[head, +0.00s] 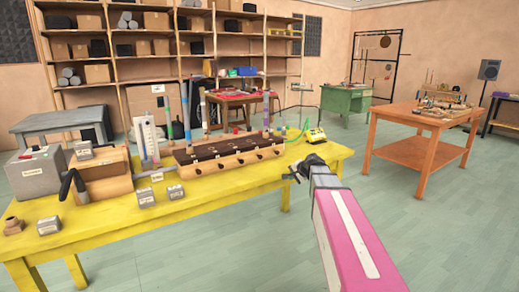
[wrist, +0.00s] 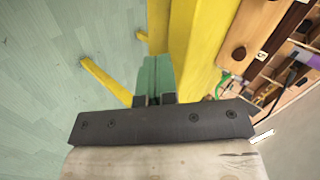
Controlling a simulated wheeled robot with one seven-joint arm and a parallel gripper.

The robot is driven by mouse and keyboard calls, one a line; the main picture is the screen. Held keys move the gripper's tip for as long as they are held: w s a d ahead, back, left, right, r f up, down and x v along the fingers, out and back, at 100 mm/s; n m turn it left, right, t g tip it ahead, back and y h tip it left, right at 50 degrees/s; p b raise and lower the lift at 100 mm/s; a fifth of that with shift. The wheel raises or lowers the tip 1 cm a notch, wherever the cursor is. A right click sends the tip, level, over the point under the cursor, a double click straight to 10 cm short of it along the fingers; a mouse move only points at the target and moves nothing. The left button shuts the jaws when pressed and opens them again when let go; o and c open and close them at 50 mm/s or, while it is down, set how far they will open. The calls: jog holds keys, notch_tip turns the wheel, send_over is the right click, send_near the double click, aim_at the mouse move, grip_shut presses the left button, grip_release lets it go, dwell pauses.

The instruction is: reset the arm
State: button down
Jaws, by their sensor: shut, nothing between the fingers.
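My arm reaches in from the lower right of the head view, with a pink and white link. My gripper (head: 292,176) is dark and is at the right end of the yellow table (head: 240,195), by its front edge. It is shut and empty. I cannot tell its exact height above the tabletop. In the wrist view, my gripper (wrist: 154,99) is seen close up, with the yellow table (wrist: 205,50) and its legs beyond it.
A long wooden box with a dark top (head: 230,158) stands on the yellow table. Left of it are grey boxes (head: 36,172) and small metal blocks (head: 147,198). A small yellow device (head: 315,135) sits at the right end. An orange table (head: 425,120) stands right, across clear floor (head: 440,230).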

jog(key=s+f+n+g+h, duration=0.2)
jog(key=s+f+n+g, duration=0.2)
jog(key=s+f, duration=0.5)
jog(key=s+f+n+g+h, duration=0.3)
jog(key=s+f, duration=0.7)
jog(key=s, duration=0.8)
jog(key=shift+s+a+f+n+g, duration=0.4)
jog(key=shift+n+g, duration=0.3)
jog(key=shift+n, duration=0.5)
jog(key=shift+r, duration=0.1)
